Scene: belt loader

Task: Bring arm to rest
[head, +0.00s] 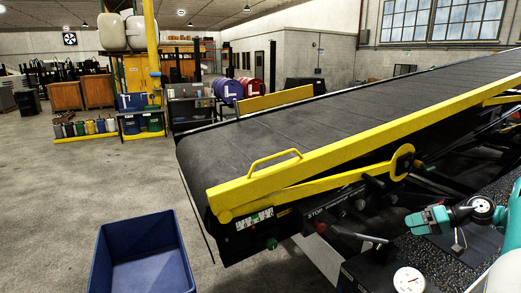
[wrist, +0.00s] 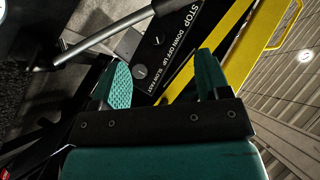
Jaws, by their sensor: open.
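My arm shows at the lower right of the head view, beside the belt loader's control side. My teal gripper (head: 426,221) points left there, below the yellow lever arm. In the wrist view my gripper (wrist: 164,78) has its two teal fingers spread apart with nothing between them. Beyond the fingers is the black control panel (wrist: 181,40) marked STOP, DOWN OFF UP and SLOW FAST. A grey bar (wrist: 112,32) lies to its left. I cannot tell the exact gap between the fingers and the panel.
The belt loader's dark belt (head: 300,122) slopes up to the right with a yellow rail (head: 345,149). An empty blue bin (head: 140,255) stands on the floor at its lower end. A round white gauge (head: 409,280) is near my arm. The floor at left is open.

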